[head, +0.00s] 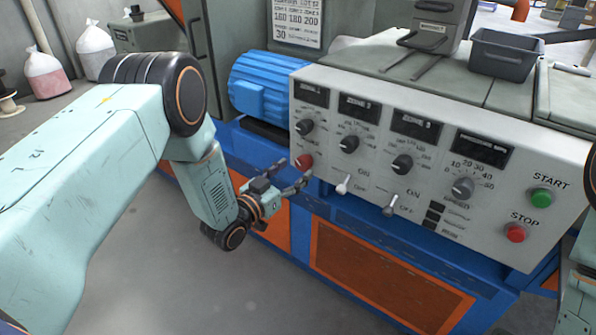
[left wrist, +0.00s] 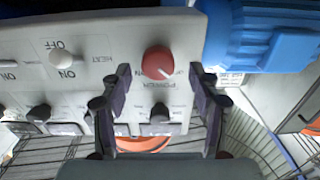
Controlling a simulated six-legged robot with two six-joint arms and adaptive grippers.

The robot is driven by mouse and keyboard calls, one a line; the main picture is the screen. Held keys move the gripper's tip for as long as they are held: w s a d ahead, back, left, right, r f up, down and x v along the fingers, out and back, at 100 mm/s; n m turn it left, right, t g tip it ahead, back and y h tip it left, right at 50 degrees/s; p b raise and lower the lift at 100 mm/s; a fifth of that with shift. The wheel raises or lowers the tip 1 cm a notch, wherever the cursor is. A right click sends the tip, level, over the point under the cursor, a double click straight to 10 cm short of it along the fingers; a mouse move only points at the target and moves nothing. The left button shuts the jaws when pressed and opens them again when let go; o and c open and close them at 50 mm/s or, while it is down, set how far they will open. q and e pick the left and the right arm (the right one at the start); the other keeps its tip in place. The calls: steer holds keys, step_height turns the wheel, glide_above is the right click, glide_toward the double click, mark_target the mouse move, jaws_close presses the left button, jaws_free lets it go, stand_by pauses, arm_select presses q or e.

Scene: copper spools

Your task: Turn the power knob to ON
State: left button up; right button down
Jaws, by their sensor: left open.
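The red power knob (head: 303,161) sits at the lower left of the light grey control panel (head: 420,205). In the left wrist view the red knob (left wrist: 157,62) shows close up with a light pointer line, beside an upside-down POWER label. My left gripper (head: 296,175) is open and in front of the knob. In the left wrist view its two fingers (left wrist: 160,78) stand on either side of the knob, with gaps between them and it. Whether the fingertips reach the knob's depth is hard to tell. My right gripper is not in view.
Black dials (head: 348,144) and toggle switches (head: 343,186) lie right of the knob. A green START button (head: 541,197) and a red STOP button (head: 515,233) are at the far right. A blue motor (head: 265,85) stands left of the panel. The floor below is clear.

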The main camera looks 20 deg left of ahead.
mark_target(301, 167)
arm_select(q)
steer(key=shift+d+b+x, duration=0.25)
steer(key=shift+b+x, duration=0.05)
steer(key=shift+x, duration=1.25)
steer(key=shift+s+a, duration=0.2)
steer(key=shift+w+d, duration=0.1)
steer(key=c, duration=0.4)
steer(key=shift+f, duration=0.1)
steer(key=c, duration=0.8)
